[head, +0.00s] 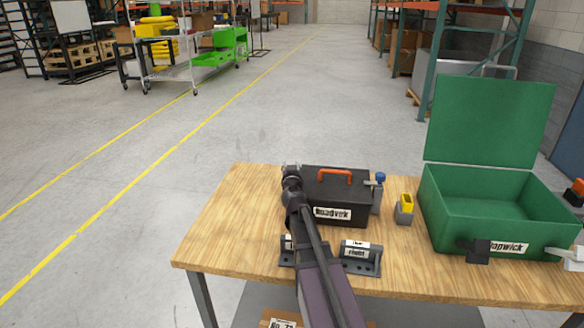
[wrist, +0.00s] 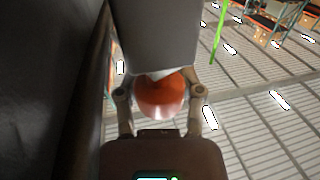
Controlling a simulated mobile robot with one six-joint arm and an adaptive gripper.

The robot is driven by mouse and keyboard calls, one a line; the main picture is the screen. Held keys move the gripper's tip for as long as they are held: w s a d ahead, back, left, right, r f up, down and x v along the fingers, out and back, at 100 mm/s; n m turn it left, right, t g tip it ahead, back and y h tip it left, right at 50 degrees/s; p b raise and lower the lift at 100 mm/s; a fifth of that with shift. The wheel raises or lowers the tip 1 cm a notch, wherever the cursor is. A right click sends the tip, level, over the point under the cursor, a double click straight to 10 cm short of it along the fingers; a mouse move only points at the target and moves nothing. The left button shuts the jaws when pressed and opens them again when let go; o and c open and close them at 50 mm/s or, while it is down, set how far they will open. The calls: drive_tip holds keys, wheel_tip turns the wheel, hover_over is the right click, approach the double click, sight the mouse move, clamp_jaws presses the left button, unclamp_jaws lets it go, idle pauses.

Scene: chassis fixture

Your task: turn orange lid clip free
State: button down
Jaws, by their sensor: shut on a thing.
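The orange clip (wrist: 160,100) shows in the wrist view as a rounded orange piece between my two fingers, below a grey block (wrist: 155,40). My gripper (wrist: 160,88) is shut on it. In the head view my gripper (head: 291,170) is at the left side of a black lidded box (head: 340,190), and my arm hides the clip there. The box has an orange handle (head: 335,175) on its closed lid. A grey clip with a blue knob (head: 380,178) is on the box's right side. A dark wall fills the left of the wrist view.
The wooden table (head: 225,235) also bears a small yellow and grey piece (head: 405,208), an open green case (head: 490,205) at the right, and a dark labelled bracket (head: 360,258) in front of the box. The table's left part is clear.

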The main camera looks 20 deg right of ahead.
drive_tip(key=c, duration=0.7)
unclamp_jaws()
drive_tip(key=shift+o, duration=0.9)
drive_tip(key=shift+s+r, duration=0.1)
drive_tip(key=v, duration=0.8)
